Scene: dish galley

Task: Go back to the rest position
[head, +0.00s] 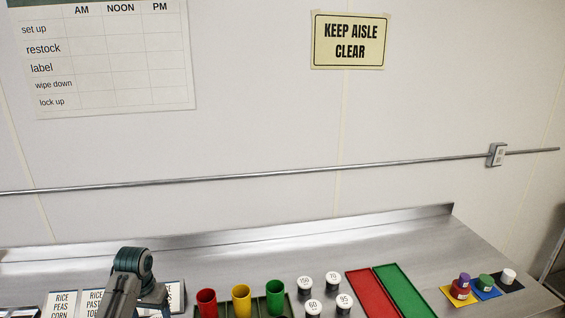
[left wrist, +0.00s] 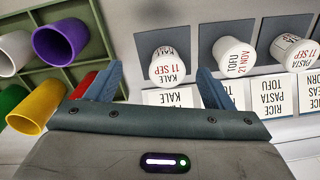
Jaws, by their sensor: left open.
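My left arm (head: 130,285) rises into the head view at the bottom left, and its gripper is out of sight there. In the left wrist view my left gripper (left wrist: 159,70) is open, its two blue-grey fingers wide apart. A white tub marked KALE (left wrist: 169,66) shows beyond the gap between the fingers; nothing is seen held. A TOFU tub (left wrist: 236,57) is beyond the right finger. My right gripper is in neither view.
A green divided tray (left wrist: 97,48) holds purple (left wrist: 60,40), white, yellow and red cups. Label cards (head: 62,303) stand at the counter's left. Round weights (head: 305,283), a red tray (head: 371,292) and a green tray (head: 404,290) lie to the right. The back of the counter is clear.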

